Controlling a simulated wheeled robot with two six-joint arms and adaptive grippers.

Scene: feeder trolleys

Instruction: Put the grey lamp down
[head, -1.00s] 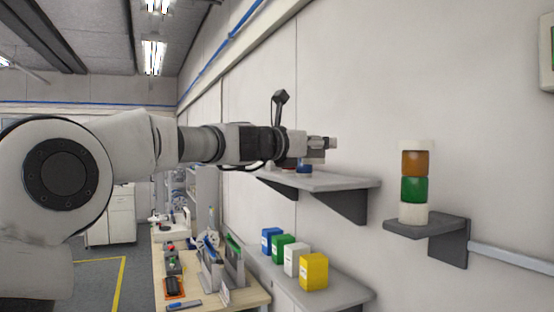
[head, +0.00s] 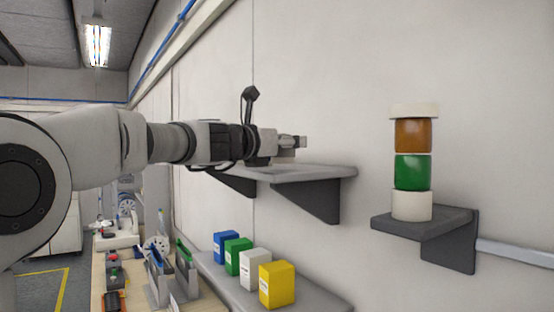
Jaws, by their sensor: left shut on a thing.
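My left gripper (head: 287,145) reaches in from the left, level, just above the upper wall shelf (head: 312,174). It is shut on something. A small light grey piece (head: 301,142) shows at its fingertips. I take it for the grey lamp, but it is mostly hidden by the fingers, and I cannot tell whether it touches the shelf. My right gripper is not in view.
A lamp stack with orange (head: 413,135) and green (head: 413,172) sections stands on a small dark bracket (head: 425,222) at right. Blue, green, white and yellow boxes (head: 277,284) stand on a lower shelf (head: 320,305). A workbench with tools lies at lower left.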

